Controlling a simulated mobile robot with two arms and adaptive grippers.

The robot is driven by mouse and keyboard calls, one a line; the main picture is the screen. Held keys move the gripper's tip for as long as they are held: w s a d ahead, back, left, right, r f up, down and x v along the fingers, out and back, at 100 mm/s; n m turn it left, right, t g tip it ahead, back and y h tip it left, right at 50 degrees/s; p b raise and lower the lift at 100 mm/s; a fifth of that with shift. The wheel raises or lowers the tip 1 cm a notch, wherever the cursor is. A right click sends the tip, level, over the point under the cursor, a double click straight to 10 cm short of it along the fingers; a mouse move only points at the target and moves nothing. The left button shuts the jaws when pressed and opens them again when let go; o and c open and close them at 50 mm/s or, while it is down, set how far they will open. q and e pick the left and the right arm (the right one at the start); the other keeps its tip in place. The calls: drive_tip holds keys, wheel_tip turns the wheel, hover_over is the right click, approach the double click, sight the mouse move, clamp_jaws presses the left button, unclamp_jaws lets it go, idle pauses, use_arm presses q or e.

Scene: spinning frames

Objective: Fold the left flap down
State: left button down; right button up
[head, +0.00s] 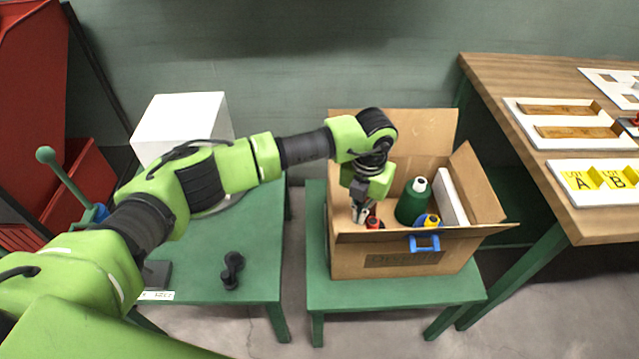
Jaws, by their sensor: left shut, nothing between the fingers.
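An open cardboard box (385,262) stands on a green table. Its back flap (430,122) stands up, its right flap (476,182) leans outward, and its front flap (470,235) sticks out toward me. The left flap is hard to make out; my arm and gripper cover much of that side. My left gripper (360,214) points down over the left part of the box opening, with its fingers shut and empty. Whether it touches the box or a flap I cannot tell. My right gripper is not in view.
The box holds a green spool (412,203), a white panel (450,198), and small red and yellow items. A blue clip (424,243) sits at the front edge. A wooden table (520,80) with trays stands right; a green table (255,260) with a white block (180,120) stands left.

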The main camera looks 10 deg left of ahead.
use_arm(q)
drive_tip(key=shift+s+d+f, duration=0.1)
drive_tip(key=shift+s+f, duration=0.2)
drive_tip(key=shift+f, duration=0.2)
drive_tip(key=shift+w+r+p, duration=0.1)
drive_tip(key=shift+r+p, duration=0.35)
drive_tip(key=shift+r, duration=0.05)
drive_tip(key=r+p, duration=0.1)
drive_tip(key=r, duration=0.1)
drive_tip(key=r+p, duration=0.3)
drive_tip(key=r, duration=0.2)
drive_tip(key=shift+w, duration=0.25)
drive_tip(key=shift+r+p, duration=0.45)
drive_tip(key=shift+r, duration=0.15)
